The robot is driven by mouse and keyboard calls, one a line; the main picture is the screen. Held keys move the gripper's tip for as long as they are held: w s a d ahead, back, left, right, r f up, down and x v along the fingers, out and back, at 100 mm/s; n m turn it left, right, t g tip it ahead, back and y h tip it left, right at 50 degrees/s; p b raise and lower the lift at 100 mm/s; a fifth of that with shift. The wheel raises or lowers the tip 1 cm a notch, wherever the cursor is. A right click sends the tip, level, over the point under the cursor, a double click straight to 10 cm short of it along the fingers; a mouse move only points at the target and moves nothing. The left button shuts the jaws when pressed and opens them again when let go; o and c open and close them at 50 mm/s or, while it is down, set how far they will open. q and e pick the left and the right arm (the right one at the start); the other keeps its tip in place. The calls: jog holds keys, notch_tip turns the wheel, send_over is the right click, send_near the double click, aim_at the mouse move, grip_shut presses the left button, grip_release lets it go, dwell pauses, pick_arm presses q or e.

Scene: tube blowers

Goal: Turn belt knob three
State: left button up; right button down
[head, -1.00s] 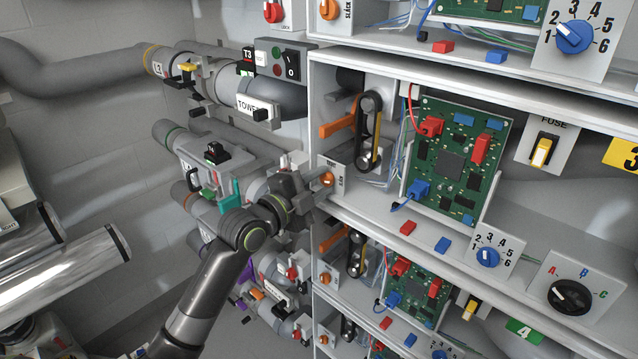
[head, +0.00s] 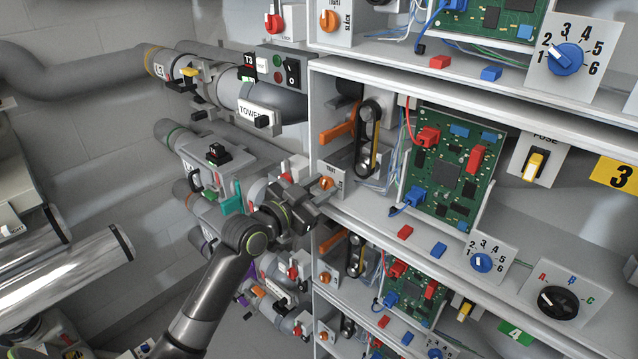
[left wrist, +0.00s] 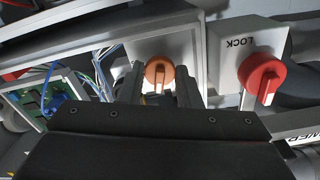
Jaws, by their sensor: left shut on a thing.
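The belt knob (head: 327,184) of shelf three is orange, on a white plate at the shelf's left front edge. It also shows in the left wrist view (left wrist: 158,71), with a pale pointer toward the bottom of the picture. My left gripper (head: 319,195) is at the knob, with its fingers on either side of it, and is shut on it. The fingers partly cover the plate. The belt (head: 368,138) runs around two pulleys behind the plate, beside an orange lever (head: 337,134). The yellow "3" sign (head: 613,174) marks this shelf. My right gripper is not in view.
A red knob (left wrist: 262,79) on a LOCK plate sits close beside my left gripper. Pipes with valves (head: 210,155) crowd the left. A green circuit board (head: 442,165) stands right of the belt. Similar shelves lie above and below.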

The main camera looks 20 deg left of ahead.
pick_arm(q)
jog(key=shift+f+n+p, duration=0.1)
jog(key=shift+n+p, duration=0.55)
jog(key=shift+n, duration=0.95)
jog(key=o, duration=0.7)
jog(key=shift+s+a, duration=0.1)
jog(key=shift+s, duration=0.05)
jog(key=b+v, duration=0.1)
jog(key=v, duration=1.6)
